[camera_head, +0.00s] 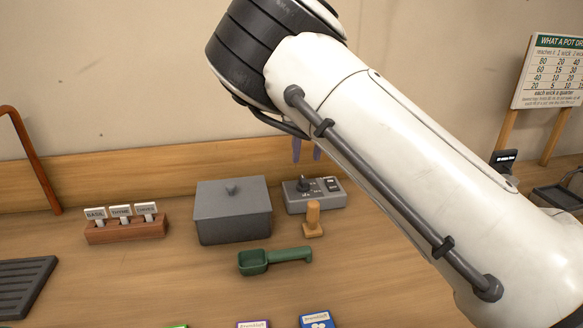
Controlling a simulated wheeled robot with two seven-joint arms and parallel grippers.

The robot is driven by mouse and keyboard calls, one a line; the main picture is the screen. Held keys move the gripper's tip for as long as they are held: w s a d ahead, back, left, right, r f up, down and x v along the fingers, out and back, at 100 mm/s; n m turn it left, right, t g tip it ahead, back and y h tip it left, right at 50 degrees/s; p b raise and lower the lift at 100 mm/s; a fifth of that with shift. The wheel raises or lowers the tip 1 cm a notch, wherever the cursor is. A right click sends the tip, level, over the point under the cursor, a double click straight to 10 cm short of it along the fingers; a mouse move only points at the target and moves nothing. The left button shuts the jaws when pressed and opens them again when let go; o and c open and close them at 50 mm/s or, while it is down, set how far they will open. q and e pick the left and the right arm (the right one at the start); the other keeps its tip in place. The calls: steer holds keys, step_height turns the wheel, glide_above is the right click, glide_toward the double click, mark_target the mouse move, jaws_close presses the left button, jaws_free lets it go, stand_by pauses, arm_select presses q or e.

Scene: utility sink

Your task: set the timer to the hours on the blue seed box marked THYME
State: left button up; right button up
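The timer appears to be the grey control box (331,198) with a black knob and a small panel, at the middle back of the counter. A blue seed box (316,321) is cut off by the bottom edge; I cannot read THYME or any hours on it. My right arm crosses the view from the lower right and hides most of its hand. Two purple fingertips of my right gripper (306,152) show below the arm, apart, with nothing seen between them, above the timer in the picture. My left gripper is not in view.
A lidded grey box (233,214) stands left of the timer. A wooden peg (313,218) and a green scoop (275,259) are in front. A label rack (126,230) and a black tray (24,284) are left. A purple-edged box (253,324) is at the bottom; a chart (556,75) is right.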

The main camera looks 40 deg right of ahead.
mark_target(303, 179)
steer(key=p+x, duration=0.1)
steer(key=x, duration=0.8)
steer(key=shift+s, duration=0.15)
jaws_close()
